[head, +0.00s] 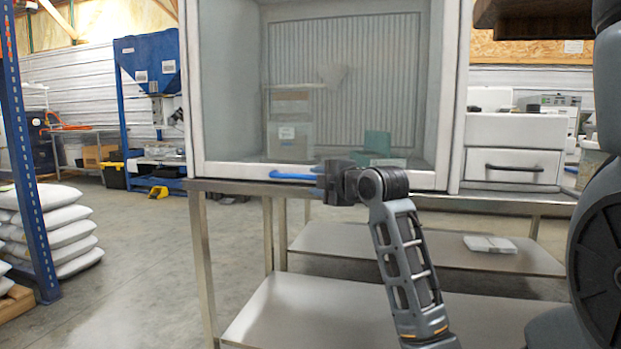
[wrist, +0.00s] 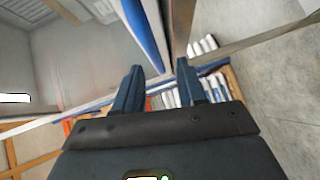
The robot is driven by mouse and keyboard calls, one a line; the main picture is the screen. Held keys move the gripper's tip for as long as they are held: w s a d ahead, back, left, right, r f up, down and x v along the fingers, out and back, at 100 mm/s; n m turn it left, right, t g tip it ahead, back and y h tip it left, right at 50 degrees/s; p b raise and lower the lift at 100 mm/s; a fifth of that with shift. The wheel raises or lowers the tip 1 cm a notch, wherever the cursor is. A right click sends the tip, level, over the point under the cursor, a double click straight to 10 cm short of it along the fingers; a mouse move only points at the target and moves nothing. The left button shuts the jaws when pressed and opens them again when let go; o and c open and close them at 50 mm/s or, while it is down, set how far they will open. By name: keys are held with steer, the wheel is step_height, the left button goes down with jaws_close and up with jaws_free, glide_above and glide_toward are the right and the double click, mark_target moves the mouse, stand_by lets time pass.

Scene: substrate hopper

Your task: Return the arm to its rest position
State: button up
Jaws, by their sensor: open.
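My arm is stretched out toward the front of a white-framed glass cabinet (head: 196,120). My gripper (head: 318,182) is at the lower edge of the cabinet front, at the right end of a long blue handle (head: 285,175). In the wrist view my gripper (wrist: 160,82) has its two dark blue fingers apart, with only background seen between them. The blue handle (wrist: 142,32) runs just beyond the fingertips there. Whether a finger touches it I cannot tell.
The cabinet stands on a metal table with lower shelves (head: 300,305). A white drawer unit (head: 512,160) is at its right. White sacks (head: 62,222) are stacked at the left by a blue post (head: 28,150). The concrete floor (head: 135,280) between is clear.

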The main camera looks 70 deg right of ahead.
steer(key=shift+s+a, duration=0.4)
steer(key=shift+s, duration=0.1)
